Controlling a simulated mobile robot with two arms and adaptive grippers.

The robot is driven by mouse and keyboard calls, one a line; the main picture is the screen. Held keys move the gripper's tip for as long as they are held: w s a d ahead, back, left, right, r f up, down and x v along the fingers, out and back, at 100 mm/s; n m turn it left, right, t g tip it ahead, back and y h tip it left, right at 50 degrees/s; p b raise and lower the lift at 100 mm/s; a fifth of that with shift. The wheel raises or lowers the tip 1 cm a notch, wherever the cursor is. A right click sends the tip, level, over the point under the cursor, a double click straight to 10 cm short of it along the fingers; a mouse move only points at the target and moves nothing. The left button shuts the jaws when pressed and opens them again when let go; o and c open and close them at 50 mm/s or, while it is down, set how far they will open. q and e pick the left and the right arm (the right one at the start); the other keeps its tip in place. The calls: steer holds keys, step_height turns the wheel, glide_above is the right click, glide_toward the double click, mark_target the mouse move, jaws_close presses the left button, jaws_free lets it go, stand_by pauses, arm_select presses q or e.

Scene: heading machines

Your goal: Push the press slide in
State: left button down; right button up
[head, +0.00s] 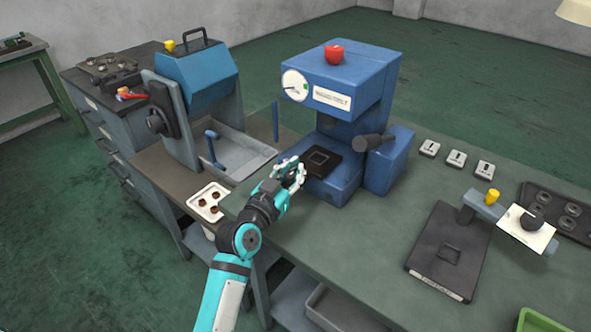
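The blue press (345,85) stands on the green bench, with a red knob on top, a round dial on its front and a dark handle at its right side. The press slide (322,161) is a black plate with a light square outline, sticking out at the front of the press's opening. My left gripper (296,171) is just left of and in front of the slide, its fingers pointing toward it. I cannot tell if they touch it, and the fingers are too small to tell open from shut. My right gripper is not in view.
A second blue machine (197,80) with a grey tray (240,152) stands at left. A white tray of brown parts (207,201) sits beside my arm. A dark plate fixture (447,250) and several small white labelled blocks (456,159) lie on the right bench. The bench front is clear.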

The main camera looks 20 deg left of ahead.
arm_select(q)
steer(key=shift+w+d, duration=0.15)
steer(key=shift+d, duration=0.05)
steer(key=shift+w+d+p, duration=0.3)
steer(key=shift+w, duration=0.5)
steer(key=c, duration=1.1)
jaws_free()
steer(key=shift+d+r, duration=0.1)
steer(key=shift+d, duration=0.05)
steer(key=shift+s, duration=0.1)
steer(key=shift+s+a, duration=0.2)
steer(key=s+a, duration=0.2)
steer(key=s, duration=0.9)
steer(key=shift+s, duration=0.15)
steer(key=shift+a, duration=0.1)
